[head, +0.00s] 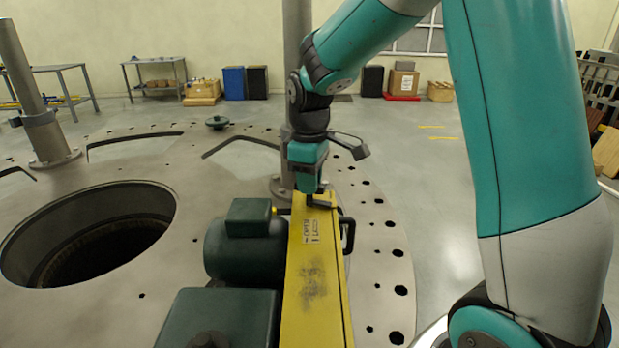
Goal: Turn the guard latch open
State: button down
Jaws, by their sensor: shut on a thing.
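A long yellow guard (312,285) runs away from me in the lower middle of the head view. A small printed label (312,232) is on its top face. The guard latch (324,205) is a small dark grey lever at the guard's far end, pointing right. My gripper (309,200) reaches down onto the latch from above and is shut on it. The fingers hide part of the latch, so its exact angle and its pivot are hard to see.
A black handle (348,234) sticks out from the guard's right side. A dark green motor (243,248) and a green box (217,322) stand left of it. A grey post (296,80) rises behind my gripper. The round plate (120,322) has a large hole at left.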

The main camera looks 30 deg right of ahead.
jog(key=m+p, duration=0.1)
jog(key=m, duration=0.6)
jog(key=shift+r, duration=0.1)
jog(key=m, duration=0.3)
jog(key=shift+w+m+p, duration=0.1)
jog(key=shift+m+p, duration=0.3)
jog(key=shift+m, duration=1.7)
jog(key=c, duration=1)
grip_release()
jog(key=shift+c, duration=0.2)
notch_tip(320, 180, up, 17)
jog(key=b, duration=0.1)
jog(key=shift+r+b, duration=0.2)
jog(key=shift+b, duration=0.2)
